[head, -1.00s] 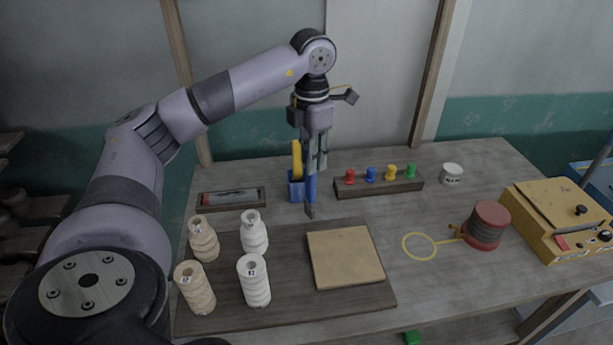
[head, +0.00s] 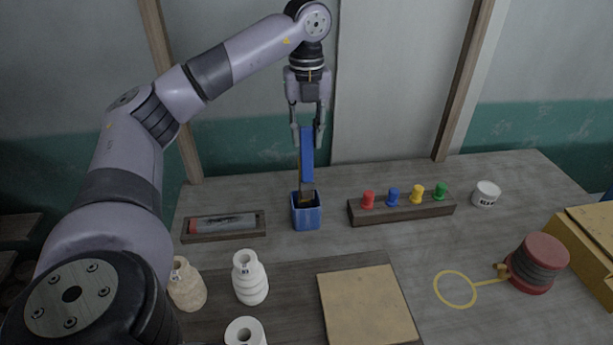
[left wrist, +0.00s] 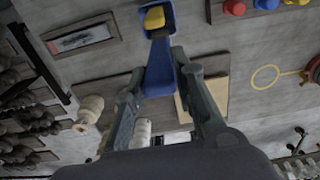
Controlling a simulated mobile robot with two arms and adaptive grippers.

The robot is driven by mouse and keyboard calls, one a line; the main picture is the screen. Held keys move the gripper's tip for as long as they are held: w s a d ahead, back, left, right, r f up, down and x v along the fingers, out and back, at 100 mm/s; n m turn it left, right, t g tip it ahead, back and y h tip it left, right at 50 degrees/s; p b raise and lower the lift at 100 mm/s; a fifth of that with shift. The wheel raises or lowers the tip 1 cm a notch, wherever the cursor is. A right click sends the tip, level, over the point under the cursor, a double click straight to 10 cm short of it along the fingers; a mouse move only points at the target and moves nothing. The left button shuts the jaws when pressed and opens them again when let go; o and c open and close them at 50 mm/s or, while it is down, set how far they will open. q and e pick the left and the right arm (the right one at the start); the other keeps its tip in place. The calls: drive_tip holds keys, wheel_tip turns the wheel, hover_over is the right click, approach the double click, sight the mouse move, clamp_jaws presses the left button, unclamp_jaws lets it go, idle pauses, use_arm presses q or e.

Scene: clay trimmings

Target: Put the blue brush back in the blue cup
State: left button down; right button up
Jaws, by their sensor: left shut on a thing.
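The blue brush (head: 307,158) hangs about upright in my left gripper (head: 308,140), which is shut on its upper part. Its brown lower end overlaps the mouth of the blue cup (head: 306,218) in the head view; I cannot tell whether the tip is inside or just above it. A yellow thing (left wrist: 154,18) shows in the cup there. My right gripper is not in view.
A wooden tray (head: 256,226) lies left of the cup. A block with coloured pegs (head: 433,209) stands to its right. A red-ended reel (head: 541,252) is at the right.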

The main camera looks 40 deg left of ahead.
sight(307, 170)
use_arm(q)
wheel_tip(307, 170, down, 5)
drive_tip(key=shift+a+f+p, duration=0.1)
drive_tip(key=shift+a+p, duration=0.05)
drive_tip(key=shift+p, duration=0.45)
wheel_tip(307, 170, down, 5)
drive_tip(key=shift+r+p, duration=0.2)
drive_tip(key=shift+p, duration=0.6)
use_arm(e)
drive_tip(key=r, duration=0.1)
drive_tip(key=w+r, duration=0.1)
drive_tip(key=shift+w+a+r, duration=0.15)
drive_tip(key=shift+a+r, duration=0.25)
use_arm(q)
drive_tip(key=shift+f, duration=0.2)
drive_tip(key=c, duration=1.4)
unclamp_jaws()
drive_tip(key=shift+o, duration=0.3)
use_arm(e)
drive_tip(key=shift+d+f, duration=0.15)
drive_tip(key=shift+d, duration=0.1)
